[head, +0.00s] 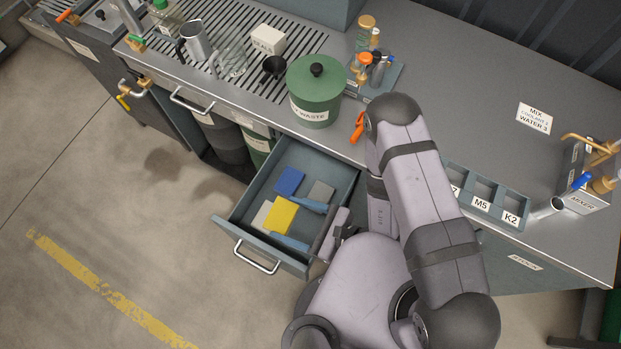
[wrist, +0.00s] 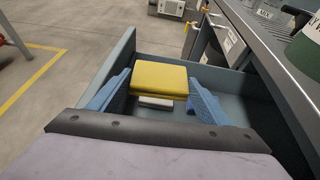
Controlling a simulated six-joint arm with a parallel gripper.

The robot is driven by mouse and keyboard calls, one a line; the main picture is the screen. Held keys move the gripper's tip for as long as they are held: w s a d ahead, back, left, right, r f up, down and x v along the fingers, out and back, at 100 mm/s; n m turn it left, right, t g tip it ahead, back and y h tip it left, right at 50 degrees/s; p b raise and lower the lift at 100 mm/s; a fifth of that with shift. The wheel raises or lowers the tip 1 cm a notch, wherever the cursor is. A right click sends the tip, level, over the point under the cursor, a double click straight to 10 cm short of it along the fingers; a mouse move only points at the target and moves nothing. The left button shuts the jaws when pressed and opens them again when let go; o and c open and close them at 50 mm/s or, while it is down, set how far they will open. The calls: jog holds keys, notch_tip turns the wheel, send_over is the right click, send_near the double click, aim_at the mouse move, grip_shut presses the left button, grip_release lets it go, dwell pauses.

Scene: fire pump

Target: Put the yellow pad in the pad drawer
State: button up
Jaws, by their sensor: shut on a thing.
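The yellow pad (head: 281,215) is between the two blue fingers of my gripper (head: 288,219), which is shut on it. The pad is over the open pad drawer (head: 235,234), within its walls. In the wrist view the yellow pad (wrist: 160,77) lies flat between the fingers (wrist: 161,96), one at each side. A pale pad (wrist: 155,102) shows beneath or just behind it. I cannot tell whether the yellow pad touches anything below. A blue pad (head: 289,181) and a grey pad (head: 321,192) lie in the drawer, towards the counter.
The drawer's front handle (head: 256,258) faces the open floor. A green waste bin (head: 314,92) stands on the counter above the drawer. Bottles and jugs stand at the back and left.

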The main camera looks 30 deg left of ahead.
jog(key=shift+m+t, duration=0.3)
jog(key=shift+t, duration=0.1)
jog(key=shift+d+f+b, duration=0.2)
jog(key=shift+f+b, duration=0.55)
jog(key=shift+f, duration=0.3)
jog(key=shift+d+f+b, duration=0.15)
jog(key=shift+f+b, duration=0.65)
jog(key=shift+f, duration=0.2)
jog(key=shift+d+f+b, duration=0.2)
jog(key=shift+f+b, duration=0.55)
jog(key=shift+f, duration=0.3)
jog(key=shift+f, duration=0.35)
jog(key=shift+f+b, duration=0.25)
jog(key=shift+b, duration=0.2)
jog(key=o, duration=0.8)
jog(key=shift+o, duration=0.2)
jog(key=shift+r, duration=0.15)
